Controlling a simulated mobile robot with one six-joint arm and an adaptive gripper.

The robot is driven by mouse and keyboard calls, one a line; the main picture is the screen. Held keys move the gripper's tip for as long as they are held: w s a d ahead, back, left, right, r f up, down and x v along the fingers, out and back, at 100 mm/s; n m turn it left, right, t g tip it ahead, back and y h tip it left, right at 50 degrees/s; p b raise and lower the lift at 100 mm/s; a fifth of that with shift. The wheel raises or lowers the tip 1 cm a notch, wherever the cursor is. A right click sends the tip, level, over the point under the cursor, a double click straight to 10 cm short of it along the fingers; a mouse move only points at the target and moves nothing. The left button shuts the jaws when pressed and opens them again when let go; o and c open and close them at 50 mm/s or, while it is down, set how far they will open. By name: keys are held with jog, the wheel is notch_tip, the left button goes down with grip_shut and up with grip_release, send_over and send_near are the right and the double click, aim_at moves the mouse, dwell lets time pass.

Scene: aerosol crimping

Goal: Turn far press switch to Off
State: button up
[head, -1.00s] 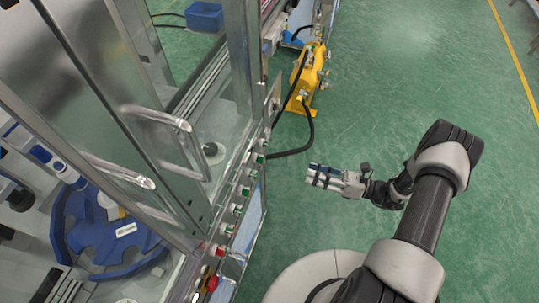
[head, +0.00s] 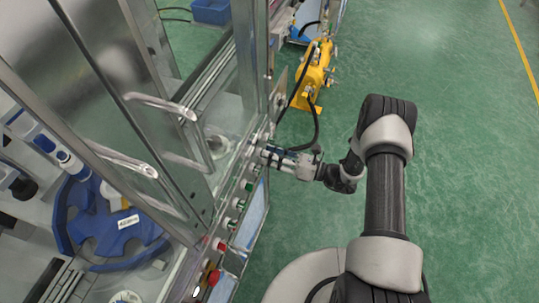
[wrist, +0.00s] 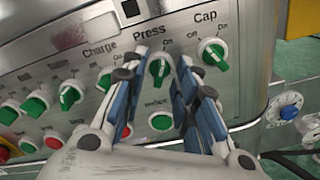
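The Press switch (wrist: 159,69) is a green knob on a white round base, under the printed word "Press" in the wrist view. Its handle stands roughly upright in the picture; I cannot tell its exact setting. My gripper (wrist: 162,58) is open, with one blue-padded finger on each side of this knob. Whether either finger touches it is unclear. In the head view my gripper (head: 270,155) is at the machine's control panel, covering part of it, so the Press knob cannot be made out there.
The Cap switch (wrist: 212,52) is close to the right finger, and the Charge switch (wrist: 106,80) is beside the left one. A yellow device (head: 312,80) with a black hose stands beyond. Green floor on the right is clear.

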jog(key=shift+w+a, duration=0.2)
jog(key=shift+a, duration=0.2)
jog(key=shift+c, duration=0.2)
grip_shut()
